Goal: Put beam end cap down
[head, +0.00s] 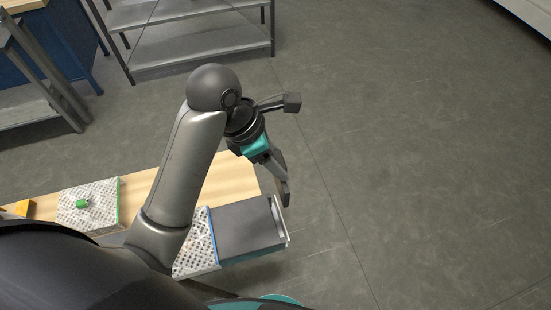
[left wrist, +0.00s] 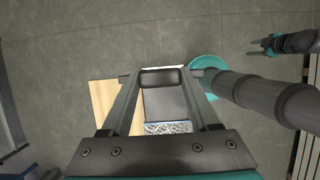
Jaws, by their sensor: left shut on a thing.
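My left gripper (head: 285,196) reaches down at the right end of the wooden table, over the outer edge of a dark grey tray (head: 245,228). In the left wrist view its fingers (left wrist: 158,76) are apart, with a dark, rounded piece between them, which I take to be the beam end cap (left wrist: 160,78). The tray also shows below it in that view (left wrist: 165,103). Whether the cap touches the tray I cannot tell. My right gripper (left wrist: 264,45) shows small at the upper right of the left wrist view; its opening is unclear.
A white perforated panel with a blue edge (head: 196,245) adjoins the tray. Another, green-edged panel (head: 88,208) lies further left with a small green piece (head: 81,204) on it. Grey shelving (head: 200,50) stands behind. The floor at right is clear.

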